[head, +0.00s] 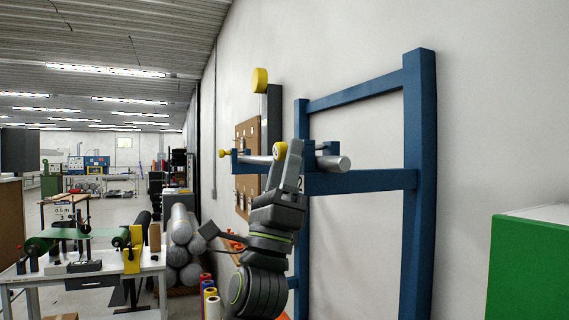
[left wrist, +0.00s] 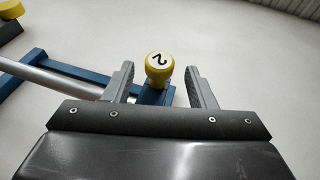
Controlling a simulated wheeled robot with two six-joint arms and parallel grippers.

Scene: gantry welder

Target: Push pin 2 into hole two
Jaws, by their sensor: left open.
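Pin 2 is a yellow round knob marked "2" (left wrist: 159,66), standing between the fingertips of my left gripper in the left wrist view. A gap shows on each side of the knob, so the open fingers (left wrist: 160,74) do not touch it. In the head view, the yellow knob (head: 280,149) is at the blue frame, with my left gripper (head: 291,158) right in front of it. A blue bracket (left wrist: 152,96) lies behind the knob. Hole two is hidden, and I cannot tell how deep the pin sits. My right gripper is not in view.
A blue frame (head: 420,190) stands by the white wall, carrying a silver bar (head: 333,163). Another yellow knob (head: 223,153) is at its far left end, and a larger yellow disc (head: 260,80) is above. A green box (head: 530,265) is at lower right.

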